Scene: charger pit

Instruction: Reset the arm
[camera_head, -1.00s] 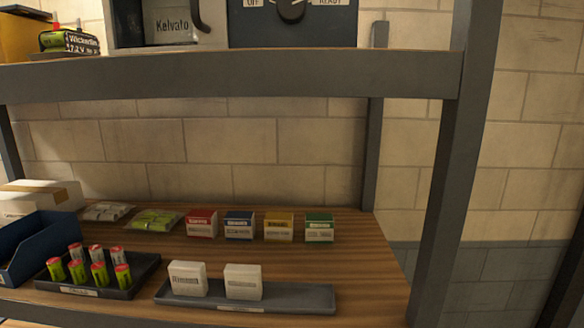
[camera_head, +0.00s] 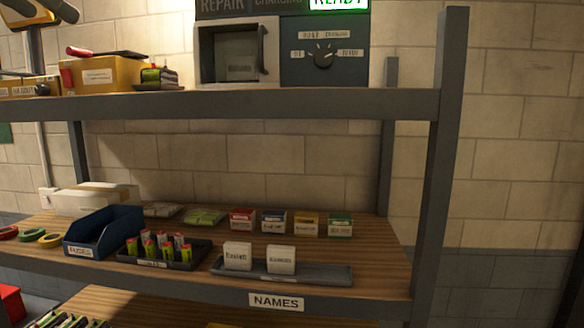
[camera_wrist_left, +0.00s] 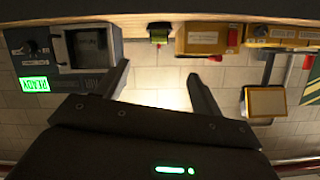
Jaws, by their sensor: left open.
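My left gripper (camera_wrist_left: 158,72) shows in the left wrist view, with its two dark fingers spread apart and nothing between them. That view is upside down and shows the upper shelf with the charger station (camera_wrist_left: 75,48), whose READY sign (camera_wrist_left: 36,84) is lit green. I cannot make out my left gripper in the head view. My right gripper is in neither view. In the head view the grey-blue charger station (camera_head: 325,50) stands on the upper shelf, with a dial and a lit READY sign (camera_head: 338,3). A green and black battery pack (camera_head: 158,76) sits left of it.
The lower shelf holds a blue bin (camera_head: 103,232), a dark tray (camera_head: 130,257) of green cells, two white boxes (camera_head: 259,257) on a grey tray and several small coloured boxes (camera_head: 290,222). A shelf post (camera_head: 440,160) stands right. Yellow boxes (camera_head: 105,76) sit upper left.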

